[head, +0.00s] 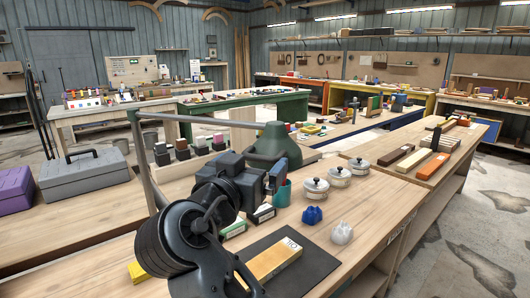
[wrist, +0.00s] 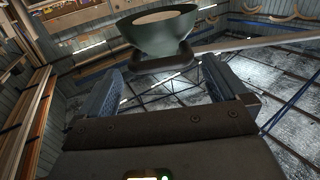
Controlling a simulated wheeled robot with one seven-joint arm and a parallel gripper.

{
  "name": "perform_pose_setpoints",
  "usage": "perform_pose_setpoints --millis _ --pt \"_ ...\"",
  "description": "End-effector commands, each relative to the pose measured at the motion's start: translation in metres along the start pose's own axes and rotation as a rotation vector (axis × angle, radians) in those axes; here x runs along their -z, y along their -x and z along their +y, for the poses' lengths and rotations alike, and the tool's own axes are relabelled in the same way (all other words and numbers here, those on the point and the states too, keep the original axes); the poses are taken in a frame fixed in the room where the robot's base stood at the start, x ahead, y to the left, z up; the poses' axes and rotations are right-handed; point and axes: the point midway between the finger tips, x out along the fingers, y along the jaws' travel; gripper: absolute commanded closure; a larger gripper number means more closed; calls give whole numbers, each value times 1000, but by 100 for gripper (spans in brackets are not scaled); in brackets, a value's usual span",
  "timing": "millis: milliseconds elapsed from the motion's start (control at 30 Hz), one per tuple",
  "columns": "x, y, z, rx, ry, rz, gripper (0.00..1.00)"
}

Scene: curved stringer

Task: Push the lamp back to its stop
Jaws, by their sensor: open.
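The lamp has a green shade (head: 272,143) on a grey jointed arm (head: 200,119) that rises from a post at the left of the bench. In the head view my gripper (head: 276,178) is just below and in front of the shade, and my arm hides part of the lamp's surroundings. In the wrist view the shade (wrist: 155,30) appears upside down beyond the fingers, with its pale inside at the top. My gripper (wrist: 163,78) is open there, its two fingers apart. A dark rounded piece lies between them and the shade; I cannot tell whether anything touches.
A teal cup (head: 281,193) stands close to my gripper. Several lidded pots (head: 315,188), a blue lump (head: 312,214), a white lump (head: 342,232) and a dark mat (head: 315,266) with a yellowish block (head: 275,262) are on the bench. A grey toolbox (head: 84,174) is at left.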

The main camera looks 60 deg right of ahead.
Motion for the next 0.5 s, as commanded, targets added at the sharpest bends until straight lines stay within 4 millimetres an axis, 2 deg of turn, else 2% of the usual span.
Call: perform_pose_setpoints --millis 100,233,500 --pt "2 -21 1 -4 4 0 0" --pt "1 -38 1 -3 3 -1 0" --pt "0 -54 0 1 3 -1 0"
